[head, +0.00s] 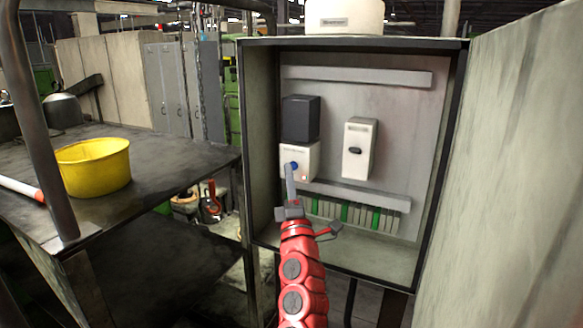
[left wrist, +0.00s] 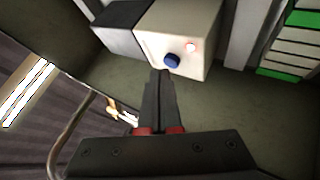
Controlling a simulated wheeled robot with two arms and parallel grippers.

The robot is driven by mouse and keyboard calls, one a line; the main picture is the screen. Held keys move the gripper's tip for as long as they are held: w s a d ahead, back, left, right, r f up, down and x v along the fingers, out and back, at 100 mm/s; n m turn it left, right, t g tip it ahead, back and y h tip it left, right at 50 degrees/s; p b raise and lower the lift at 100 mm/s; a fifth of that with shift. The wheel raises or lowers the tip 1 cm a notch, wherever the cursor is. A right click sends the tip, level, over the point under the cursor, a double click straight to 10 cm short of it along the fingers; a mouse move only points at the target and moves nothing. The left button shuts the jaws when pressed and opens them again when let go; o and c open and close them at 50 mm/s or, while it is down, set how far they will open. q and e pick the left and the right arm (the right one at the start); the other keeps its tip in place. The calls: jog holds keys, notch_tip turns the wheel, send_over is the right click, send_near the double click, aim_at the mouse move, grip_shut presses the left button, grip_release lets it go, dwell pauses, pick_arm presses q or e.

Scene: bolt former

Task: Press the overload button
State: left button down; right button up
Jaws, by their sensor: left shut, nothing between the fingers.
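A pale box (head: 311,157) with a blue button (head: 294,166) on its front is mounted inside the open cabinet (head: 417,135). In the left wrist view the shut fingertips (left wrist: 160,73) end just short of the button's lower left edge. I cannot tell whether they touch it. My right gripper is not in view.
A dark box (head: 300,119) sits above the pale box. Another pale box with a dark knob (head: 359,149) is to the right. A row of green and grey terminals (head: 350,213) runs below. A yellow bucket (head: 95,166) stands on the table (head: 165,160) at left.

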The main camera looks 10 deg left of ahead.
pick_arm(q)
jog(key=shift+w, duration=0.1)
dwell(0.3)
jog(key=shift+w+d+b, duration=0.1)
jog(key=shift+w+b, duration=0.25)
jog(key=shift+b, duration=0.05)
jog(key=shift+s+r, duration=0.1)
jog(key=shift+s+p, duration=0.35)
jog(key=shift+p, duration=0.2)
